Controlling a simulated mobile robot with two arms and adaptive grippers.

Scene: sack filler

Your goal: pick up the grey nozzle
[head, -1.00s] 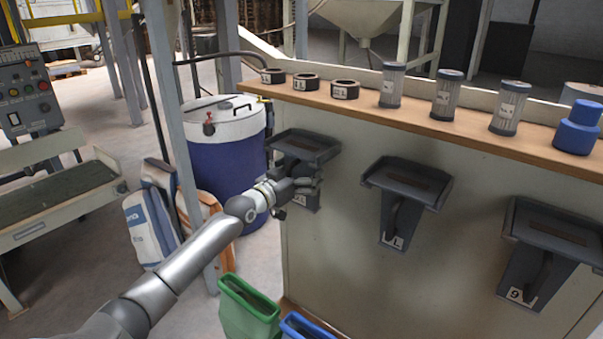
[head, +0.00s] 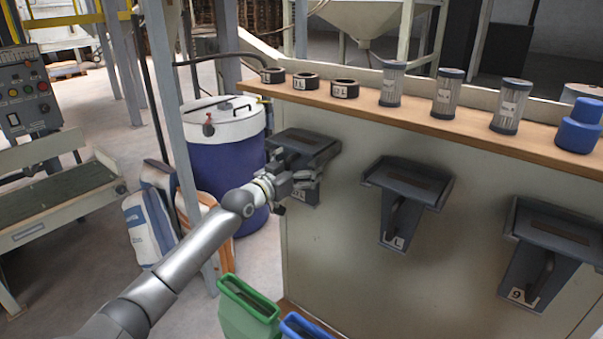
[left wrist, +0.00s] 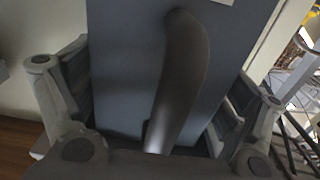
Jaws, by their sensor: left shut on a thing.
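Several dark grey nozzles with wide flared tops are on the pale panel. The leftmost grey nozzle (head: 308,142) is in the grasp of my left gripper (head: 304,182), which is shut on it. In the left wrist view the fingers (left wrist: 155,120) flank the nozzle's flat grey body (left wrist: 125,65) and its curved dark handle (left wrist: 182,75). The exact contact is hidden. A middle grey nozzle (head: 406,185) and a right grey nozzle (head: 550,240) sit apart from the gripper. My right gripper is out of view.
A wooden shelf (head: 410,113) above the nozzles holds black rings (head: 345,89), grey filter cartridges (head: 448,94) and a blue part (head: 578,128). A blue drum (head: 225,160) stands close left. Green (head: 247,308) and blue (head: 302,328) bins stand below.

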